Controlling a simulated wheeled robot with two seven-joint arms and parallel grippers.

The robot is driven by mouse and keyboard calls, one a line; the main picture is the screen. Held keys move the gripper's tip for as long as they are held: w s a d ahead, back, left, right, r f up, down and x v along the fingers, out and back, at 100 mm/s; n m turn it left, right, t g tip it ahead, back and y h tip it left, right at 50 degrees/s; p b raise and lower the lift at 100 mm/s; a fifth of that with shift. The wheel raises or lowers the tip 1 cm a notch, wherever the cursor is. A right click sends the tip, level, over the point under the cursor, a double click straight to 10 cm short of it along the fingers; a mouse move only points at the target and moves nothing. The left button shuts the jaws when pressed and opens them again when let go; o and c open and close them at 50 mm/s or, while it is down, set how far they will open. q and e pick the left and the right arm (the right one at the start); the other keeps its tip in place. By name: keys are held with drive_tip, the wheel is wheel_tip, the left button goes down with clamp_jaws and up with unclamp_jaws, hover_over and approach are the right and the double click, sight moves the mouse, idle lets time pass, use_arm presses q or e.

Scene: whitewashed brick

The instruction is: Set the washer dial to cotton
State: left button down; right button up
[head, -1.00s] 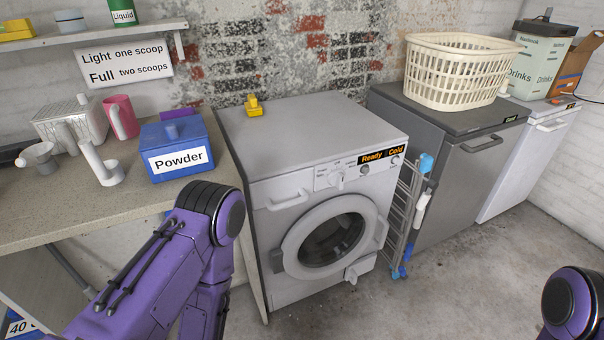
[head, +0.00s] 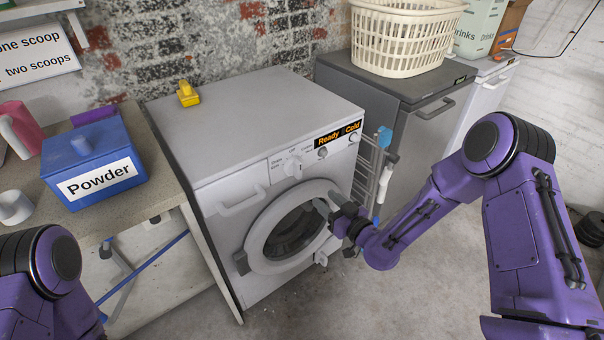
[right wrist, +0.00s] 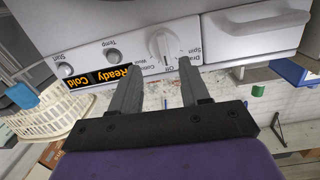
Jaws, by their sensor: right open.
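The white washer (head: 260,130) stands against the wall with its round door closed. Its program dial (head: 293,166) is on the front panel, left of the display (head: 338,132) reading "Ready" and "Cold". My right gripper (head: 328,201) is open and empty in front of the machine, below and right of the dial. In the right wrist view, which is upside down, the dial (right wrist: 162,45) lies just beyond the gap between my fingertips, not touched. "Off" and "Drain" labels show around it; its pointer is too small to read surely. My left gripper is outside the view.
Smaller knobs, Temp (right wrist: 112,55) and Start (right wrist: 66,69), sit beside the display. A yellow object (head: 187,94) stands on the washer top. A blue Powder box (head: 93,165) is on the left counter. A drying rack (head: 372,175) and grey appliance (head: 405,120) are to the right.

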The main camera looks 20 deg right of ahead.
sight(300, 170)
drive_tip(key=shift+n+t+y, duration=0.3)
drive_tip(key=shift+n+y, duration=0.1)
drive_tip(key=shift+n, duration=0.1)
drive_tip(key=x, duration=0.4)
drive_tip(key=r+x, duration=0.1)
drive_tip(key=x, duration=0.2)
drive_tip(key=r+p+x, duration=0.1)
drive_tip(key=x, duration=0.3)
drive_tip(key=shift+w, duration=0.35)
clamp_jaws()
